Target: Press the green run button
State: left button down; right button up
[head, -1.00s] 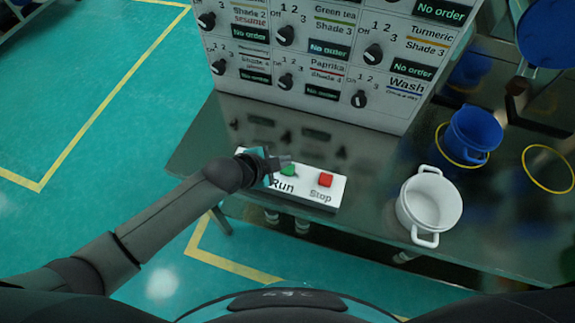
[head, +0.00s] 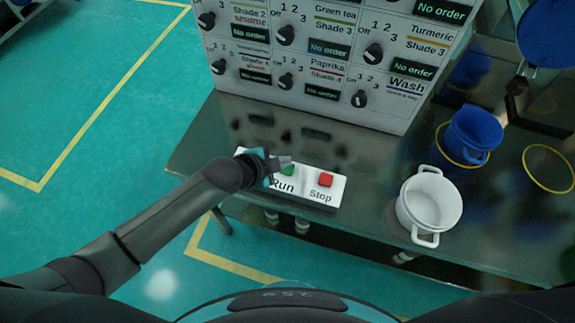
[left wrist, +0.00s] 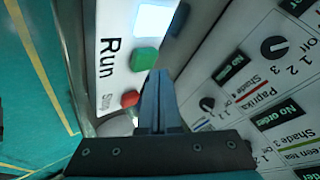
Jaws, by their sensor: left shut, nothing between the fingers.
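The green run button (head: 288,170) is on a white button box (head: 335,192) at the table's front edge, above the word Run. The red stop button (head: 326,180) is to its right. My left gripper (head: 284,162) is shut and empty, its tip close to the green button and partly covering it. In the left wrist view the shut fingers (left wrist: 159,85) point towards the box beside the green button (left wrist: 144,59); I cannot tell whether they touch it. The red button also shows in that view (left wrist: 130,98). A lit white square (left wrist: 153,18) is on the box. My right gripper is out of view.
A white panel with dials (head: 310,65) stands behind the button box. A white pot (head: 430,203) and a blue pot (head: 471,135) are to the right on the dark table (head: 375,175). Open floor lies to the left.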

pick_arm(q)
jog(key=shift+f, duration=0.3)
jog(key=shift+f+b, duration=0.4)
jog(key=shift+f, duration=0.1)
dwell(0.5)
dwell(0.4)
jog(key=shift+r+p, duration=0.95)
jog(key=shift+p, duration=0.1)
notch_tip(320, 180, up, 5)
jog(key=p, duration=0.5)
dwell(0.3)
